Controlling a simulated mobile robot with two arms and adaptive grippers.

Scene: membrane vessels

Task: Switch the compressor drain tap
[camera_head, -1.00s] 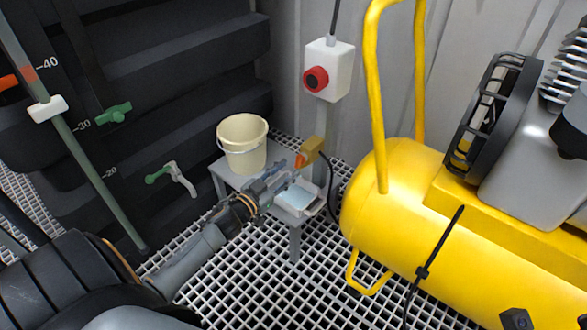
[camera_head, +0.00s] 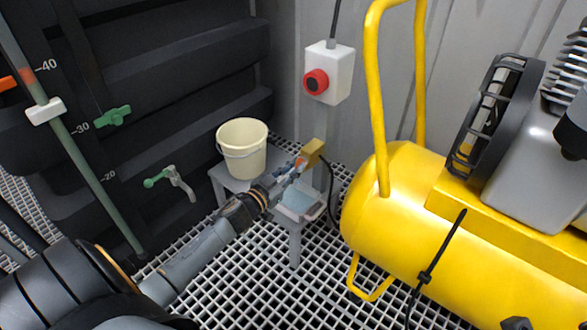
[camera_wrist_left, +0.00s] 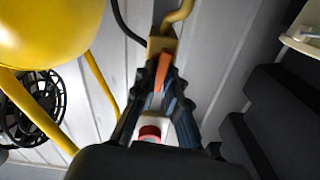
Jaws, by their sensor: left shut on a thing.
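The compressor drain tap is a small brass block (camera_head: 314,152) with an orange lever (camera_head: 299,163), above the small grey stand beside the yellow compressor (camera_head: 400,205). My left gripper (camera_head: 292,167) reaches it from the lower left and is shut on the orange lever. In the left wrist view the orange lever (camera_wrist_left: 162,72) stands between the fingertips (camera_wrist_left: 161,80), with the brass body (camera_wrist_left: 160,45) just beyond it. The fingers hide part of the lever. My right gripper is in neither current view.
A dark ribbed tank with green taps (camera_head: 113,116) stands left. Grating floor is open in front.

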